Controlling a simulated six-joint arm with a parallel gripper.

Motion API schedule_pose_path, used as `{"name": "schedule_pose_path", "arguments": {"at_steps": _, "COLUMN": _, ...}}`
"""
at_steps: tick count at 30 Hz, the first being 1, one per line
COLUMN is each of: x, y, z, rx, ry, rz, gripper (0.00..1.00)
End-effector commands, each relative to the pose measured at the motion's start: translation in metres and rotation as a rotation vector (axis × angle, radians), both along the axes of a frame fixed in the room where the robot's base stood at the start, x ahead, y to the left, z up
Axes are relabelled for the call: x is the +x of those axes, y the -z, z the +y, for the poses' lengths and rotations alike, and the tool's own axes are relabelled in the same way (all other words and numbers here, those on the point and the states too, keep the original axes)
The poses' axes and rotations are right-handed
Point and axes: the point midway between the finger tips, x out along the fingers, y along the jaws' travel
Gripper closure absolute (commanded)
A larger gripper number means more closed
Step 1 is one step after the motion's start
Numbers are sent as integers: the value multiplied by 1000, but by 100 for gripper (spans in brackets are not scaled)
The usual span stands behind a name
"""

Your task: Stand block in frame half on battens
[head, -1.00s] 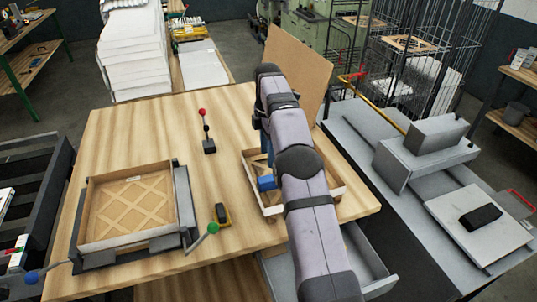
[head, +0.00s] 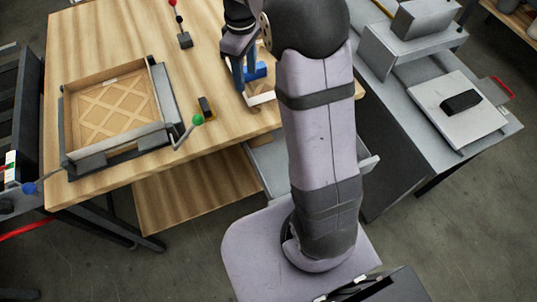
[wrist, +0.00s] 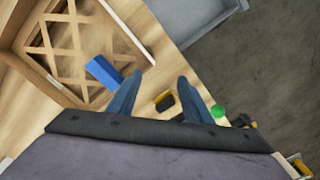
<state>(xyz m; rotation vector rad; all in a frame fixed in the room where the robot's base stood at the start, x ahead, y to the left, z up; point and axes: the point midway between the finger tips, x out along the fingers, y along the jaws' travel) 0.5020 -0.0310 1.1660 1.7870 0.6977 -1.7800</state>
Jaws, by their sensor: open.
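A blue block (head: 258,70) shows beside my gripper in the head view. In the wrist view the blue block (wrist: 104,71) appears at the near corner of a wooden frame half (wrist: 125,30) with crossed battens (wrist: 65,38). It looks tilted in the picture; whether it stands or lies, I cannot tell. In the head view only the near rim of this frame half (head: 263,98) shows; my arm hides the rest. My gripper (wrist: 160,75) has its blue fingers spread with nothing held between them. The block is just left of the left finger. In the head view my gripper (head: 243,88) is over the table's right part.
A second latticed frame (head: 112,82) sits in a dark fixture at left, with a green-knobbed lever (head: 197,119). A yellow-and-black item (head: 207,106) lies near it. A red-knobbed lever (head: 184,40) stands behind. A grey drawer (head: 268,165) juts out below the table edge.

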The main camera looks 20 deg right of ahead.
Motion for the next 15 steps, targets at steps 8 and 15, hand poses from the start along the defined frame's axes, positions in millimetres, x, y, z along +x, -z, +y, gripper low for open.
{"name": "schedule_pose_path", "arguments": {"at_steps": 8, "x": -103, "y": 24, "z": 20, "rx": 2, "ry": 360, "rz": 0, "gripper": 54}}
{"name": "schedule_pose_path", "arguments": {"at_steps": 15, "x": -182, "y": 50, "z": 29, "rx": 2, "ry": 613, "rz": 2, "gripper": 54}}
